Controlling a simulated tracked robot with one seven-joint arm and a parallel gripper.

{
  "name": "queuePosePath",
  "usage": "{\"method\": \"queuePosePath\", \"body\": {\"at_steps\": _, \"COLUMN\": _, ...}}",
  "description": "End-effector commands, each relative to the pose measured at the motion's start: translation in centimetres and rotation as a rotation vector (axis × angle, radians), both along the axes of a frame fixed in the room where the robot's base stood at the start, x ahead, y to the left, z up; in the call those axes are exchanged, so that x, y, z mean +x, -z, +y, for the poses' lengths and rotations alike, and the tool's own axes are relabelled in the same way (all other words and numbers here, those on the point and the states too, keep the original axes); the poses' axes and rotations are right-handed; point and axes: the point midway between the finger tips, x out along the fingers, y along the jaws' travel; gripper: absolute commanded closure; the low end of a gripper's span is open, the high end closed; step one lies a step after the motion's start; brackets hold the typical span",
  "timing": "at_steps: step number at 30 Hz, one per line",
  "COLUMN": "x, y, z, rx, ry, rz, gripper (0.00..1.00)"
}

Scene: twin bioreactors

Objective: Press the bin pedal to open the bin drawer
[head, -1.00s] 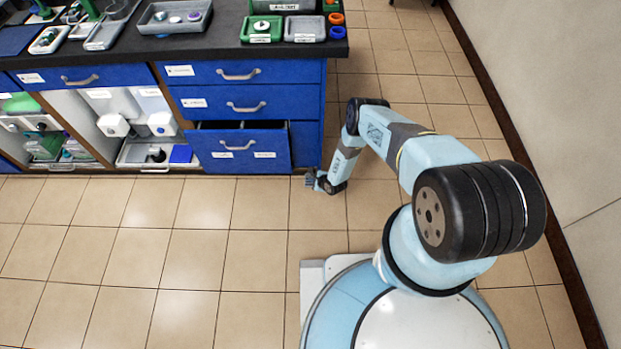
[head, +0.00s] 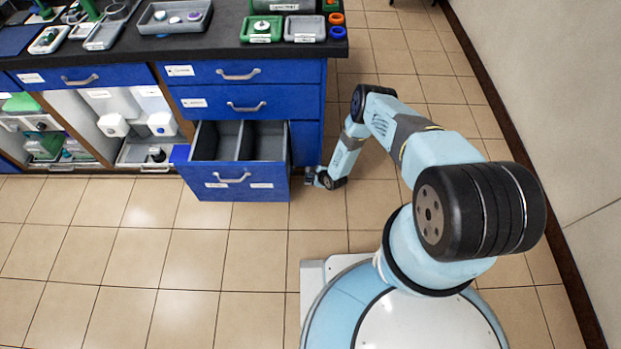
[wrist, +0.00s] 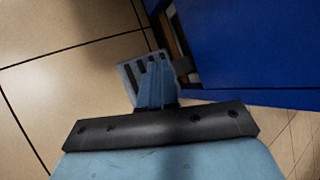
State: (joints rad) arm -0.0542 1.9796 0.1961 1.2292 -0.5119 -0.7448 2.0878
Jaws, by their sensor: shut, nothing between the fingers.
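The bin drawer (head: 233,190) is the bottom blue drawer of the cabinet. It stands well open and shows two grey compartments that look empty. The bin pedal (wrist: 130,76) looks like a small pale plate with dark slots, low beside the blue cabinet in the wrist view. My gripper (wrist: 157,82) is shut and empty, with its fingers over the pedal and seemingly touching it. In the head view my gripper (head: 313,177) is down at the floor, just right of the open drawer, and the pedal is mostly hidden there.
The blue cabinet has two shut drawers (head: 244,104) above the bin drawer. Open bays (head: 130,125) with bottles and trays lie to the left. The dark worktop (head: 235,40) carries trays and small parts. The tiled floor (head: 130,250) in front is clear; a wall (head: 540,90) runs along the right.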

Motion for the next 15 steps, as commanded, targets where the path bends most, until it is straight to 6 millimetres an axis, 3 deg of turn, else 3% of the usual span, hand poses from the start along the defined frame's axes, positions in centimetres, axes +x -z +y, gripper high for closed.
{"method": "queuePosePath", "body": {"at_steps": 15, "x": 0.13, "y": -1.20, "z": 0.12, "rx": 0.001, "ry": 0.000, "rz": 0.000, "gripper": 1.00}}
